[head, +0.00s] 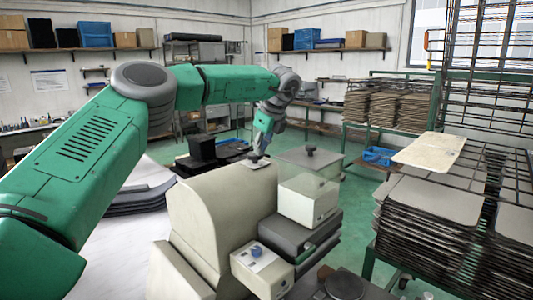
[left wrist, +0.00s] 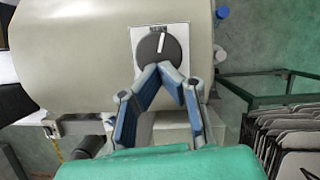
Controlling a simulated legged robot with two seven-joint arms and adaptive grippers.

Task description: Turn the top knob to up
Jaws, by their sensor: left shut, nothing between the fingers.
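The top knob (left wrist: 158,48) is a dark round dial with a white pointer line on a white plate (left wrist: 140,34). In the left wrist view the pointer points to the top of the picture, tilted slightly right, near small dark lettering too small to read. In the head view the knob (head: 256,158) sits on top of the beige machine (head: 215,215). My left gripper (left wrist: 160,68) is shut and empty, its blue-grey fingertips meeting at the knob's lower edge; I cannot tell whether they touch it. In the head view the left gripper (head: 263,146) is just above the knob. My right gripper is not in view.
A clear-topped box (head: 310,185) with a black knob stands right of the machine's top. A blue knob (head: 257,250) is on a lower box in front. Racks of stacked trays (head: 425,225) stand at the right. Green floor shows between the machine and racks.

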